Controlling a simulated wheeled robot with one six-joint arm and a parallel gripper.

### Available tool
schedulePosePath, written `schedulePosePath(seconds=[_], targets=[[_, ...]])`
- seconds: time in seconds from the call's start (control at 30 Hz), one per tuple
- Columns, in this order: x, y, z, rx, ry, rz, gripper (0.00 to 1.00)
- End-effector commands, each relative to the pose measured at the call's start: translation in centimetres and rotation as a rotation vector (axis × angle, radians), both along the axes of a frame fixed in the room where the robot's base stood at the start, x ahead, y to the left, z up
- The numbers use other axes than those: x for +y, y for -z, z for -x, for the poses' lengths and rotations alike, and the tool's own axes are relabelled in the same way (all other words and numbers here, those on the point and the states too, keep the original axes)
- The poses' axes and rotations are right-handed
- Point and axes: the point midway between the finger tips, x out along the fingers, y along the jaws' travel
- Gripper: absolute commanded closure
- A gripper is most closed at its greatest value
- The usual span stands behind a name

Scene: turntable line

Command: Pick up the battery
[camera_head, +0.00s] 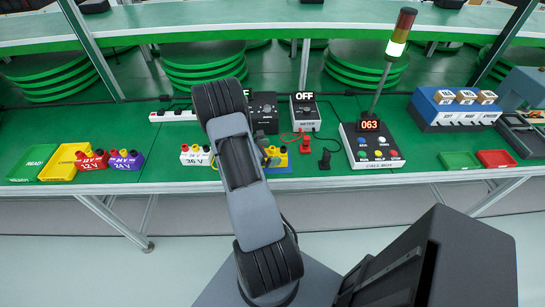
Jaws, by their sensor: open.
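Several battery-like blocks with terminals on top stand on the green table. A red block marked 12V (91,161) and a purple block marked 24V (126,160) stand side by side at the left. A white block marked 36V (196,155) stands left of my arm. A yellow block (276,159) is partly hidden behind my arm; its label cannot be read. My raised arm crosses the middle of the view, and my gripper cannot be made out behind it.
A green READY tray (33,162) and a yellow tray (62,164) lie at the left. A meter box (305,112) reads OFF. A call box (372,150) with a lamp pole, a blue rack (453,112) and a red tray (496,159) stand right. Green table shows between them.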

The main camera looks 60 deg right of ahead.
Motion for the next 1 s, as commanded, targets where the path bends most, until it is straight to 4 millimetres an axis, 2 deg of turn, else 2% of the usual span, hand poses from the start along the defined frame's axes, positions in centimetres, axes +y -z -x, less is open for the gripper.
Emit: schedulePosePath(seconds=[0.2, 1.0], targets=[[-0.02, 0.03, 0.0, 0.0, 0.0, 0.0, 0.01], [0.12, 0.3, 0.09, 0.004, -0.001, -0.007, 0.78]])
